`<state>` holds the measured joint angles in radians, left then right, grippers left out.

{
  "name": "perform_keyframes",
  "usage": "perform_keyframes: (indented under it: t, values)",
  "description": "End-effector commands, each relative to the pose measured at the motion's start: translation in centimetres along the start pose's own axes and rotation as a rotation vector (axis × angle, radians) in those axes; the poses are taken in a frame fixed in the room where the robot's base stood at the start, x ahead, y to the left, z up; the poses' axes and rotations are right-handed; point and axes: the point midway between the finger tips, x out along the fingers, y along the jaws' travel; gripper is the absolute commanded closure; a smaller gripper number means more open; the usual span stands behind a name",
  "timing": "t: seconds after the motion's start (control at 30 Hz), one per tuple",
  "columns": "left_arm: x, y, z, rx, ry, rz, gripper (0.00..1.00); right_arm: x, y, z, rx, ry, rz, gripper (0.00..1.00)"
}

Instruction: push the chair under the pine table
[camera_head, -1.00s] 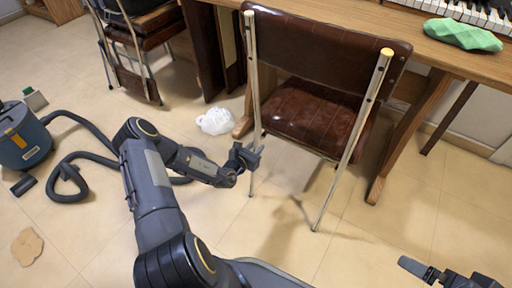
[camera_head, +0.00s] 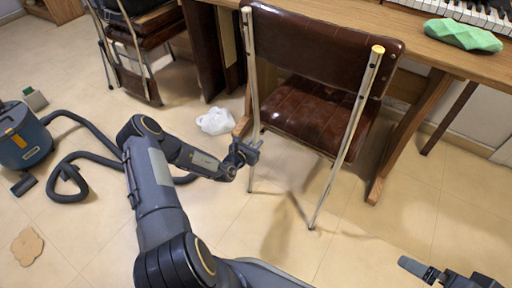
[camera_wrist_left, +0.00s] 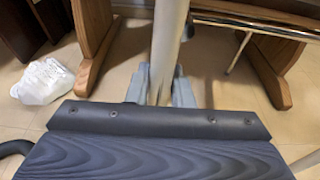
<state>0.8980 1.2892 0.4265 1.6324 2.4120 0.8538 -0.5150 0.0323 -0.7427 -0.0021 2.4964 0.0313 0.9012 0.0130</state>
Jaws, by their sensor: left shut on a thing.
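The chair (camera_head: 325,52) has a brown leather back and seat and pale metal legs. It stands upright, its back toward me, with its seat partly at the wooden table (camera_head: 418,50). My left gripper (camera_head: 244,155) is at the chair's left rear leg. In the left wrist view the left gripper (camera_wrist_left: 160,92) is shut around that metal leg (camera_wrist_left: 168,45). My right gripper (camera_head: 420,270) shows only partly at the bottom right, apart from the chair; its jaws are unclear.
A white bag (camera_head: 215,121) lies left of the chair. A second chair (camera_head: 145,30) stands at the upper left. A blue vacuum cleaner (camera_head: 22,140) with a black hose is far left. Near floor is mostly clear.

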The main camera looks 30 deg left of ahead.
Motion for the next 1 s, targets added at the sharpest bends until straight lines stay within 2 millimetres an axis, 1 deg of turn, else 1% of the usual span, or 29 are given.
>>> perform_keyframes:
  t: [0.03,0.8,1.0]
  values:
    - [0.4,0.2,0.4,0.000,-0.009,0.003,1.00,0.0,0.0,0.0,0.000,0.000,0.000,0.00]
    - [2.8,1.8,1.3,0.000,-0.015,0.000,1.00,0.4,0.2,0.2,0.000,0.000,0.000,0.00]
    - [2.9,1.9,1.4,-0.001,-0.015,-0.001,1.00,0.4,0.2,0.2,0.000,0.000,0.000,0.00]
